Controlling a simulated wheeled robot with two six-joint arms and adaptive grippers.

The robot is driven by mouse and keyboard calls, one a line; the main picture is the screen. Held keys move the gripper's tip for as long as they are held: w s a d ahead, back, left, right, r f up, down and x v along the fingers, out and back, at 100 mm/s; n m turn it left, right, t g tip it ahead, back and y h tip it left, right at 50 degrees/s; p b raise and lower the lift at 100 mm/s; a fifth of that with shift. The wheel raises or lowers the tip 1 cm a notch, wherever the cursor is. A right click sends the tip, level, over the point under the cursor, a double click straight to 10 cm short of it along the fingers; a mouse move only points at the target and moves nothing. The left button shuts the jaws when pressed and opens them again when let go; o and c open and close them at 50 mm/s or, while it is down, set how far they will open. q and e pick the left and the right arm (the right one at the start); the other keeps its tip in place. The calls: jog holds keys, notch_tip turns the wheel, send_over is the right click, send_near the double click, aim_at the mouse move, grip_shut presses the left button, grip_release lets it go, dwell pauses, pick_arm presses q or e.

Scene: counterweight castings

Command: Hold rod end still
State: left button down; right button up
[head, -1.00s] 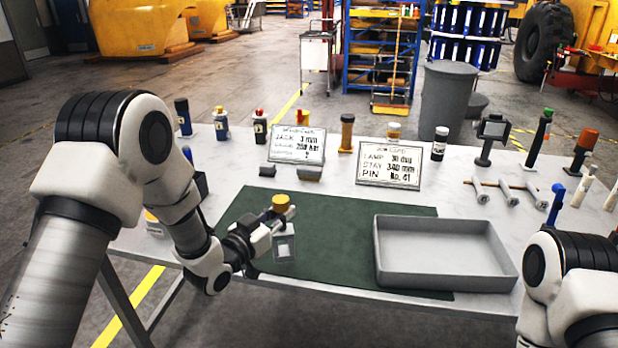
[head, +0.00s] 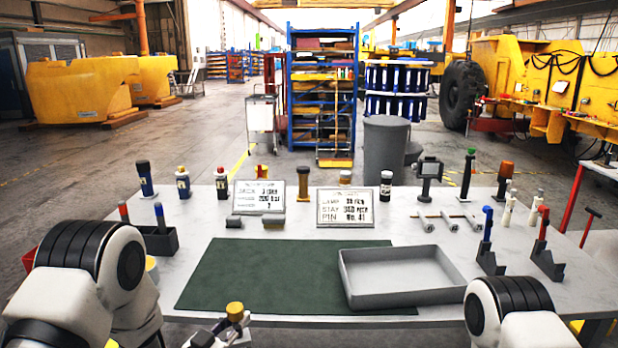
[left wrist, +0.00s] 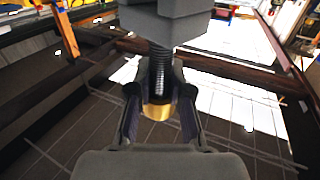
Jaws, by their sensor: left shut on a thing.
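My left gripper (head: 236,325) is low in the head view, in front of the table's near edge. It is shut on a dark threaded rod with a brass end; the brass end (head: 235,310) sticks up above the fingers. In the left wrist view the two fingers (left wrist: 160,88) close on both sides of the threaded rod (left wrist: 160,70). Its brass end (left wrist: 157,111) shows between them, and a grey block (left wrist: 165,18) sits at the rod's other end. My right gripper is out of view; only part of the right arm shows.
The table holds a bare green mat (head: 270,275) and an empty grey tray (head: 400,297). Two sign cards (head: 345,207), bottles and several tools stand along the back. Stands with blue and red handles (head: 487,256) are at the right.

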pick_arm(q)
jog(key=s+f+n+t+y, duration=0.1)
jog(key=s+f+n+y, duration=0.1)
jog(key=s+f+y, duration=0.45)
jog(key=a+n, duration=0.1)
jog(key=w+a+n, duration=0.1)
jog(key=a, duration=0.1)
jog(key=a+r+n+y, duration=0.1)
jog(key=shift+w+a+t, duration=0.2)
jog(key=shift+a+t, duration=0.1)
jog(key=shift+w, duration=0.1)
jog(key=shift+d, duration=0.1)
jog(key=s+d+f+m+g+h, duration=0.2)
jog(key=s+d+m+g+h, duration=0.2)
jog(key=s+d+m+h, duration=0.4)
jog(key=s+d+h, duration=0.2)
jog(key=d+h, duration=0.1)
jog(key=d, duration=0.3)
jog(key=shift+s+d, duration=0.15)
jog(key=shift+s, duration=0.25)
jog(key=shift+f+h, duration=0.1)
jog(key=shift+h, duration=0.15)
